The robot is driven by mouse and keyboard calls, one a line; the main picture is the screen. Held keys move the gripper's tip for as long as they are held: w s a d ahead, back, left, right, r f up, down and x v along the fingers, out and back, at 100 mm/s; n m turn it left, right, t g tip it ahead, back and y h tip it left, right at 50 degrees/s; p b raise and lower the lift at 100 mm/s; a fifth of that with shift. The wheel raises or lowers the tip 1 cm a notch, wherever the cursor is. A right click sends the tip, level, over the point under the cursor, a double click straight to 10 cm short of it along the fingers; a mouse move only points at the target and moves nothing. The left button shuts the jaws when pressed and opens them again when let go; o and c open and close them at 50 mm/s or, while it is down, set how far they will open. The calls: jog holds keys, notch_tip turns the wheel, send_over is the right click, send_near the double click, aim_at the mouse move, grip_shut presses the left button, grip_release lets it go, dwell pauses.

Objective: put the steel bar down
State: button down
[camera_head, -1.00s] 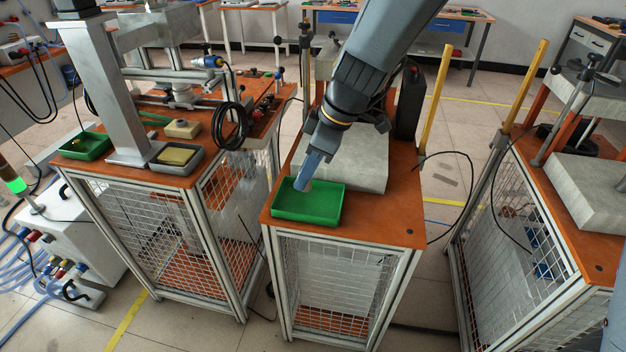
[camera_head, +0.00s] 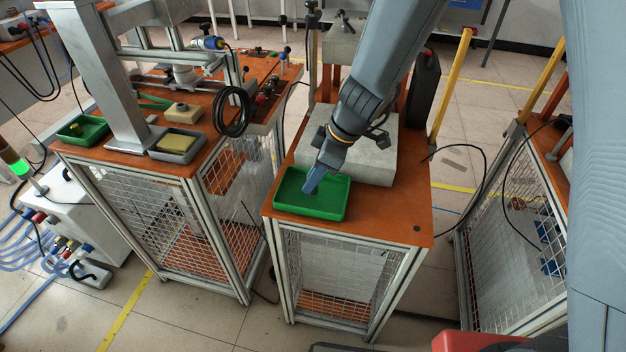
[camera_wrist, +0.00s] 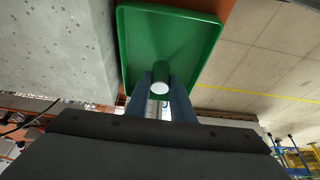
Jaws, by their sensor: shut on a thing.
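The steel bar (camera_wrist: 161,72) shows in the wrist view as a short dark cylinder with a bright round end facing the camera. My gripper (camera_wrist: 161,88) is shut on it, one blue-grey finger on each side. The green tray (camera_wrist: 165,35) lies behind the bar in that view. In the head view my gripper (camera_head: 309,189) points down over the inside of the green tray (camera_head: 300,209), which sits on the orange top of the middle bench. The bar is hidden or too small to make out there. I cannot tell whether it touches the tray floor.
A pale grey block (camera_head: 372,155) stands right behind the tray, close to my wrist. The orange bench top (camera_head: 395,215) is bare at the front right. The left bench holds a second green tray (camera_head: 82,129) and a grey tray with a yellow block (camera_head: 178,143).

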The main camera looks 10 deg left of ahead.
jog(key=shift+f, duration=0.55)
jog(key=shift+f+b, duration=0.2)
jog(key=shift+b, duration=0.1)
jog(key=c, duration=1.5)
grip_release()
jog(key=shift+c, duration=0.2)
jog(key=shift+r, duration=0.1)
